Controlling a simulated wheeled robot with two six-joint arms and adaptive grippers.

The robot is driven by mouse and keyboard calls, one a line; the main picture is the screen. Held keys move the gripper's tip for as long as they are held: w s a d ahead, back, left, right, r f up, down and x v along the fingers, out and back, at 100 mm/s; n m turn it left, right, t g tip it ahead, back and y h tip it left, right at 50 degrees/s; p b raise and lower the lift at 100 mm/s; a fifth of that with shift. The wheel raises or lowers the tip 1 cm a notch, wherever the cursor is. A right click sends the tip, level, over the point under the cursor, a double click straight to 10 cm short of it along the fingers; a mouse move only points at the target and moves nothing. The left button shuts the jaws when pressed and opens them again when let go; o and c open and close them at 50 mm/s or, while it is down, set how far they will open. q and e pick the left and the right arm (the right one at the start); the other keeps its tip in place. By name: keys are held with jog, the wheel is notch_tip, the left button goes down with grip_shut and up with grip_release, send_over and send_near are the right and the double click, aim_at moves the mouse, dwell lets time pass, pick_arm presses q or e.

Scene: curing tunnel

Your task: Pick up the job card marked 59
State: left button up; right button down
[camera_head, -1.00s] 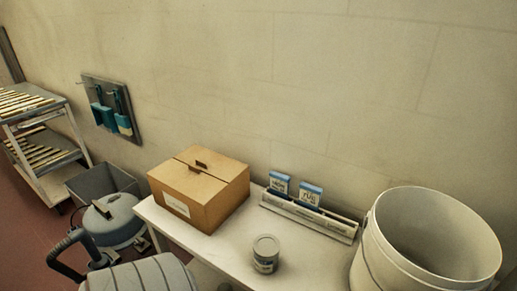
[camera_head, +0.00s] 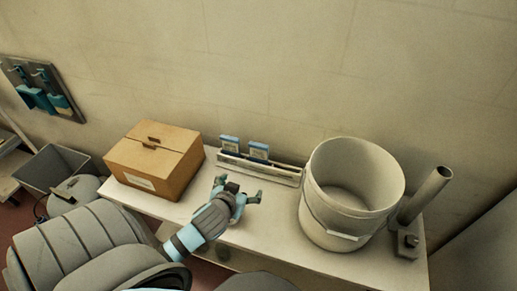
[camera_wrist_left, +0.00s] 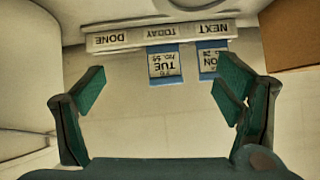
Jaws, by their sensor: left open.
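Two white and blue job cards stand in a rack (camera_head: 275,174) against the wall, the left card (camera_head: 229,144) and the right card (camera_head: 258,150). In the left wrist view, upside down, the TUE card (camera_wrist_left: 165,68) is by the TODAY label and the MON card (camera_wrist_left: 209,66) by the end label. Their small numbers are too blurred to read surely. My left gripper (camera_head: 240,188) is open and empty over the table, in front of the rack and apart from the cards. My right gripper is not in view.
A cardboard box (camera_head: 150,165) stands left of the rack. A large pale bucket (camera_head: 320,205) stands to its right, close to my left gripper. A grey upright tube (camera_head: 425,196) is at the table's right end.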

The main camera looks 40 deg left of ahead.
aim_at(258, 147)
pick_arm(q)
jog(key=w+a, duration=0.2)
jog(key=w, duration=0.4)
jog(key=w+a+f+t+b, duration=0.1)
jog(key=w+a, duration=0.2)
jog(key=w, duration=0.3)
jog(key=w+a+f+t+b, duration=0.1)
jog(key=w+a, duration=0.1)
jog(key=w, duration=0.4)
jog(key=shift+w+a+n, duration=0.1)
jog(key=shift+a+n, duration=0.15)
jog(key=shift+n, duration=0.05)
jog(key=shift+r, duration=0.1)
jog(key=c, duration=1.2)
